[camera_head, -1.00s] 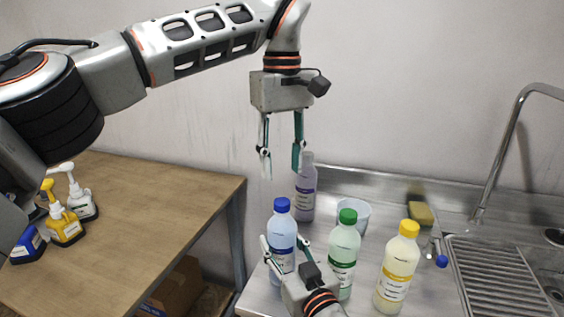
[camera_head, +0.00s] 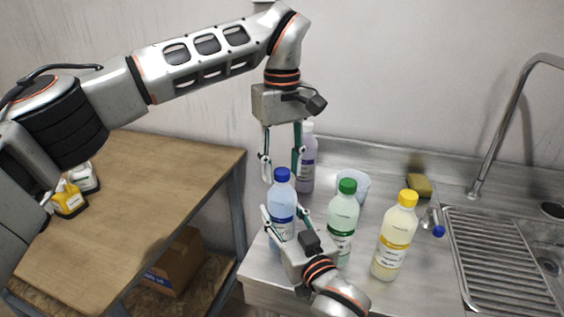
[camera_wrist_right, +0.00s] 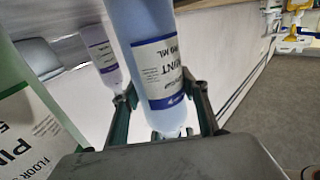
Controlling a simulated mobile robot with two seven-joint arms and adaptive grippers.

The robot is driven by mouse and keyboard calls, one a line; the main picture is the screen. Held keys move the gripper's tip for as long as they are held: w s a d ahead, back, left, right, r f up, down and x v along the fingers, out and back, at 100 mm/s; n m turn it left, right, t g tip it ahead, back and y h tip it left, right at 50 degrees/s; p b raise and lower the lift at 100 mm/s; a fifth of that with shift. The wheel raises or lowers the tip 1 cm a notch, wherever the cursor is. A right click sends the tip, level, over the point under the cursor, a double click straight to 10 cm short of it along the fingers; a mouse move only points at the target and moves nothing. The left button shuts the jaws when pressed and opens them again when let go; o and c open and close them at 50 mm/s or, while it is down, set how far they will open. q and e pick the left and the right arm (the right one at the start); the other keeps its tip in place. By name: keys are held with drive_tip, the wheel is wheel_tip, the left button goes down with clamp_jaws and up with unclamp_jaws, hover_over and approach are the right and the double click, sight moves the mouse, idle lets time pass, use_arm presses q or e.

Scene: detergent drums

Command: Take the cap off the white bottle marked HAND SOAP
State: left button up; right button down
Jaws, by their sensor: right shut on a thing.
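A pale blue bottle with a blue cap (camera_head: 282,174) and blue-edged label (camera_head: 283,228) stands upright on the steel counter; its label is only partly readable in the right wrist view (camera_wrist_right: 162,70). My right gripper (camera_head: 283,212) is shut on this bottle's body, with one finger on each side, also seen in the right wrist view (camera_wrist_right: 160,100). My left gripper (camera_head: 281,172) points down, open, with its fingertips on either side of the blue cap in the picture; contact cannot be told. I cannot read HAND SOAP on any bottle.
A green-capped bottle (camera_head: 342,222) and a yellow-capped bottle (camera_head: 396,238) stand to the right. A purple bottle (camera_head: 307,170) and a white cup (camera_head: 353,186) are behind. A sponge (camera_head: 419,186) and sink (camera_head: 500,255) lie farther right. The wooden table (camera_head: 150,200) is mostly clear.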

use_arm(q)
clamp_jaws()
